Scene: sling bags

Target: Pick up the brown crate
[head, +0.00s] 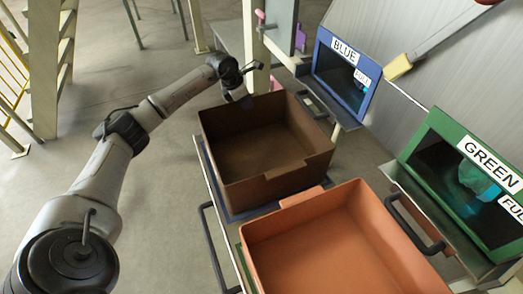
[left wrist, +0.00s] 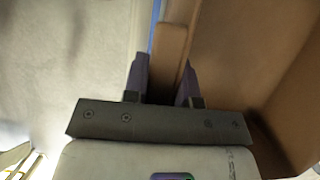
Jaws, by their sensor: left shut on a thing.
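The brown crate (head: 280,183) is an open, empty box in the middle of the head view, above a blue-edged support. My left arm reaches in from the left to its far side. My left gripper (head: 243,97) is at the crate's far rim, partly hidden by the wrist. In the left wrist view the two dark fingers of the gripper (left wrist: 163,82) stand on either side of the brown crate's (left wrist: 235,50) rim piece, shut on it. Whether the crate is lifted off its support is hard to tell. My right gripper is not in view.
An orange crate (head: 340,235) sits close to the brown one, at the front right. A blue-framed bin marked BLUE (head: 343,75) and a green-framed bin marked GREEN (head: 465,180) stand to the right. Black handles and frame posts are near the crates. Open floor (head: 160,200) lies left.

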